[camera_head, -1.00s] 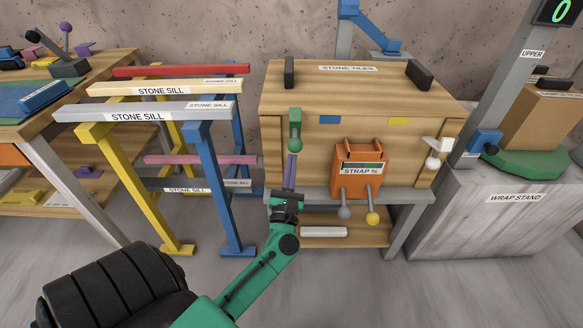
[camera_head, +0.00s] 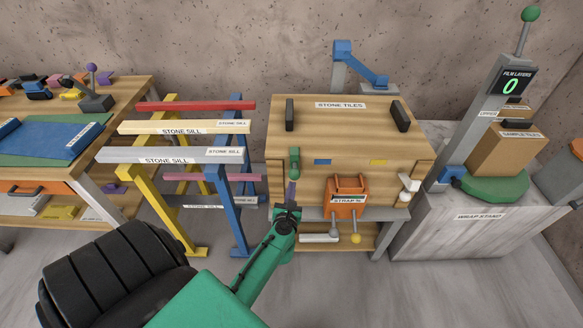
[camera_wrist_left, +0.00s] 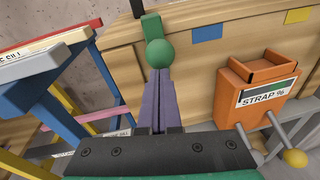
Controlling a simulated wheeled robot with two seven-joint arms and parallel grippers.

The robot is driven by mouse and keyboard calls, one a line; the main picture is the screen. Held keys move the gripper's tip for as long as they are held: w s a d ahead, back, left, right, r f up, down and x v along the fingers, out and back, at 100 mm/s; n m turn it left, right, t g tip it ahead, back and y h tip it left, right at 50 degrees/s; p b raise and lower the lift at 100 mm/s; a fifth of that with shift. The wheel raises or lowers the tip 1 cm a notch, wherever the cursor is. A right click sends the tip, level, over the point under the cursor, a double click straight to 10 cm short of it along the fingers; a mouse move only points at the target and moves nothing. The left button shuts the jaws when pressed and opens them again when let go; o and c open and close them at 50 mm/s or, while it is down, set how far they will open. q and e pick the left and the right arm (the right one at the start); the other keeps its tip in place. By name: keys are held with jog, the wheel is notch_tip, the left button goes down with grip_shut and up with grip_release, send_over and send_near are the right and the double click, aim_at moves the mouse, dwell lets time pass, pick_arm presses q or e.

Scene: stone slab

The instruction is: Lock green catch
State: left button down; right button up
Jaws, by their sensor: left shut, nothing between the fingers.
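The green catch (camera_head: 294,160) is on the front left corner of the wooden stone tiles crate (camera_head: 345,150). In the left wrist view the catch (camera_wrist_left: 152,28) shows a green block with a round green knob (camera_wrist_left: 160,54) at its lower end. My left gripper (camera_head: 291,186) has purple fingers, shut with nothing between them. In the left wrist view its fingertips (camera_wrist_left: 159,76) point up at the knob, just below it in the picture. I cannot tell whether they touch it. My right gripper is not in view.
An orange strap box (camera_head: 346,190) with two ball-ended levers is right of my gripper. A white catch (camera_head: 408,183) sits at the crate's right side. Trestles with stone sills (camera_head: 170,156) stand close on the left. The wrap stand (camera_head: 480,218) is at the right.

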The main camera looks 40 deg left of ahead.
pick_arm(q)
jog(key=shift+w+a+r, duration=0.1)
jog(key=shift+r, duration=0.25)
dwell(0.3)
jog(key=b+v, duration=0.1)
jog(key=v, duration=1.3)
jog(key=shift+s, duration=0.35)
jog(key=shift+f, duration=0.15)
